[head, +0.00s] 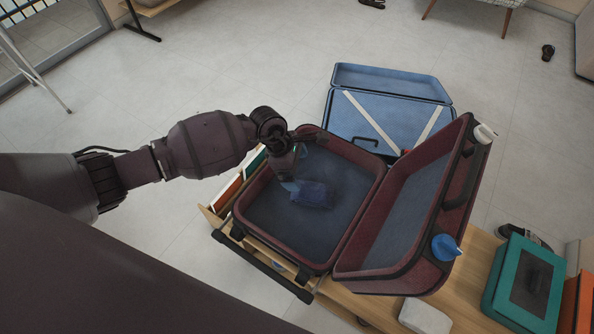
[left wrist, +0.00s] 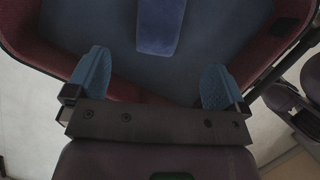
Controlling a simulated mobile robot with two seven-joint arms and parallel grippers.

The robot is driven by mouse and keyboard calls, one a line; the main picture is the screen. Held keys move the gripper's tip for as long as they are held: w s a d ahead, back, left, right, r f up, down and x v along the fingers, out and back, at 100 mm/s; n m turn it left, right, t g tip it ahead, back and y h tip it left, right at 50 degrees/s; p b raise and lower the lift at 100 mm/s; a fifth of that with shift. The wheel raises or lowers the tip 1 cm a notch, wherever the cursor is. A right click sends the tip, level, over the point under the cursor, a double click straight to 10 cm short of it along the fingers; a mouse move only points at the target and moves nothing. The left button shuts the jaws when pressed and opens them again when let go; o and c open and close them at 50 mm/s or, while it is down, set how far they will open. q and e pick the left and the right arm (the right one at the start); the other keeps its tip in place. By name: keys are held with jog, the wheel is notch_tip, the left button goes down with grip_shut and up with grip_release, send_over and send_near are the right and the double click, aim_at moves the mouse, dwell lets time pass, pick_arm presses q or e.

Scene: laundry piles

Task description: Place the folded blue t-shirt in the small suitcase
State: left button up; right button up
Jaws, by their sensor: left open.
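The folded blue t-shirt (head: 313,194) lies on the dark blue lining inside the small maroon suitcase (head: 300,258). The suitcase stands open on a wooden bench, its lid to the right. In the left wrist view the shirt (left wrist: 159,22) lies flat beyond the fingertips, at the top middle. My left gripper (head: 290,184) is over the case at the shirt's left end. In the left wrist view its blue fingers (left wrist: 152,80) are wide apart with nothing between them. My right gripper is not in view.
A larger blue suitcase (head: 385,118) lies open on the floor behind. A teal box (head: 524,282), an orange box (head: 577,300) and a white item (head: 424,317) are on the bench (head: 385,303) at the right. Books (head: 229,190) stand left of the case.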

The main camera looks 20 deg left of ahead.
pick_arm(q)
jog(key=s+d+r+n+t+h, duration=0.3)
jog(key=s+d+n+h, duration=0.25)
jog(key=n, duration=0.25)
jog(key=s+d+r+n+t+h, duration=0.3)
jog(key=s+d+n+t+h, duration=0.15)
jog(key=s+n, duration=0.3)
jog(key=s+a+n+t+y, duration=0.3)
jog(key=a+n+y, duration=0.25)
jog(key=n, duration=0.55)
jog(key=s+a+n+t+y, duration=0.35)
jog(key=a+n, duration=0.35)
jog(key=n, duration=0.5)
jog(key=s+a+f+n+g+y, duration=0.1)
jog(key=s+a+n+g+y, duration=0.1)
jog(key=s+n, duration=0.4)
jog(key=s+a+f+n+g+y, duration=0.2)
jog(key=s+a+n+g+y, duration=0.1)
jog(key=s+a+n, duration=0.1)
jog(key=shift+s+a+f+n, duration=0.25)
jog(key=shift+s+a+n, duration=0.1)
jog(key=shift+s+n, duration=0.6)
jog(key=shift+s, duration=0.1)
